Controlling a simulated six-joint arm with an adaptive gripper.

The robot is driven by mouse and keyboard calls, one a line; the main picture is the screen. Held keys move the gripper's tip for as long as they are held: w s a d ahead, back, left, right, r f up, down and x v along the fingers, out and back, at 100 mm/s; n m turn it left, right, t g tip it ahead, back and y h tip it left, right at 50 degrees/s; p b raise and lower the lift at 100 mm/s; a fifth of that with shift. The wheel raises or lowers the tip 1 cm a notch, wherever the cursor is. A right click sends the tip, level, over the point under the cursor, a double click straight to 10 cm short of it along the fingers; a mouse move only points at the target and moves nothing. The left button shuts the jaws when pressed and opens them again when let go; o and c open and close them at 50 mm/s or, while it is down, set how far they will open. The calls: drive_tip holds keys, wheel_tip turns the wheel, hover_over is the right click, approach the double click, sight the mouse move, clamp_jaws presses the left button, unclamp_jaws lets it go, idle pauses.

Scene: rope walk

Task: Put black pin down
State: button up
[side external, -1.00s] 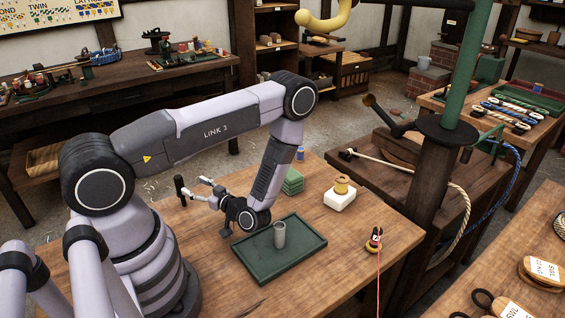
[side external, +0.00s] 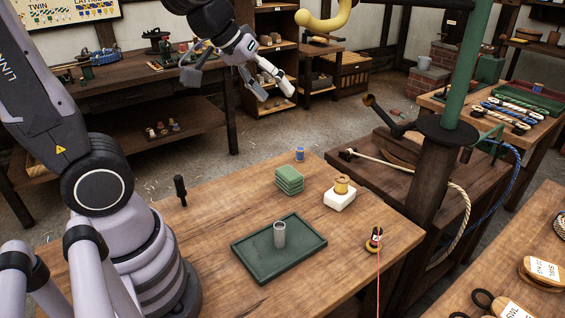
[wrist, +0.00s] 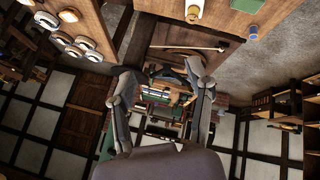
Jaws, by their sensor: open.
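The black pin (side external: 180,191) stands upright on the wooden table (side external: 215,215), near its back left edge, to the left of the green tray. My gripper (side external: 272,92) is raised high above the far side of the table, well away from the pin. Its fingers are spread with nothing between them. In the wrist view my gripper (wrist: 163,88) is also open and empty, and the pin does not show there.
The table's front left is clear.

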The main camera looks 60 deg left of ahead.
drive_tip(key=s+a+r+m+y, duration=0.1)
drive_tip(key=s+m, duration=0.1)
drive_tip(key=s, duration=0.5)
drive_tip(key=s+a+r+m+g, duration=0.1)
drive_tip(key=s+m, duration=0.1)
drive_tip(key=s, duration=0.4)
drive_tip(key=shift+s+a+m+y, duration=0.3)
drive_tip(key=shift+s+a+y, duration=0.05)
drive_tip(key=shift+a+y, duration=0.05)
drive_tip(key=shift+r, duration=0.1)
